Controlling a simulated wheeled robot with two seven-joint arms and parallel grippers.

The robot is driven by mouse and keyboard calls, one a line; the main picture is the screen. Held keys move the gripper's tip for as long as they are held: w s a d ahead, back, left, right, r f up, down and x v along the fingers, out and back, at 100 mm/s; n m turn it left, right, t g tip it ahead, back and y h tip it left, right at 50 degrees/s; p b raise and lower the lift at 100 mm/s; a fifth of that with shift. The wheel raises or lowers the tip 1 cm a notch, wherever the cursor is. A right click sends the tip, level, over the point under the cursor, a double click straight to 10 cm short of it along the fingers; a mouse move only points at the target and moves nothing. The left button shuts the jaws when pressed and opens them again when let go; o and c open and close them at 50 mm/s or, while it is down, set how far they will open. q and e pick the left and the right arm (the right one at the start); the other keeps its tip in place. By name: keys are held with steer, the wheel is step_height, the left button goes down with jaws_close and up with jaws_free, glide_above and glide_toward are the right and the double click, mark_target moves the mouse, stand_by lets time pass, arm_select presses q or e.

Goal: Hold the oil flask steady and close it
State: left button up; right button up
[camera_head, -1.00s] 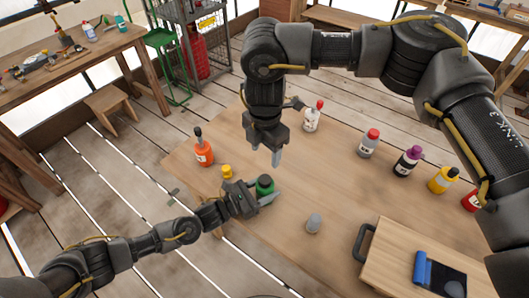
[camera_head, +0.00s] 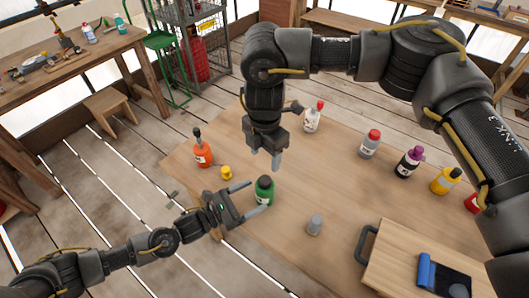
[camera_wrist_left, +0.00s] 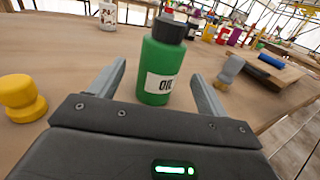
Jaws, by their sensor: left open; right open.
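The oil flask (camera_head: 264,192) is a green bottle with a white label reading OIL. It stands upright on the table with a black cap on its top; how tightly the cap sits I cannot tell. In the left wrist view the flask (camera_wrist_left: 155,68) stands between and just beyond the fingertips. My left gripper (camera_head: 258,197) is open, its fingers apart from the flask's sides. My right gripper (camera_head: 275,160) is open and empty, pointing down above the table, behind the flask.
A grey cylinder (camera_head: 314,224) and a small yellow piece (camera_head: 227,173) stand near the flask. An orange bottle (camera_head: 202,150) is at the left edge. Several bottles line the far side. A wooden board (camera_head: 395,255) with a handle lies at the right.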

arm_select(q)
steer(key=shift+b+v, duration=0.55)
steer(key=shift+v, duration=2.1)
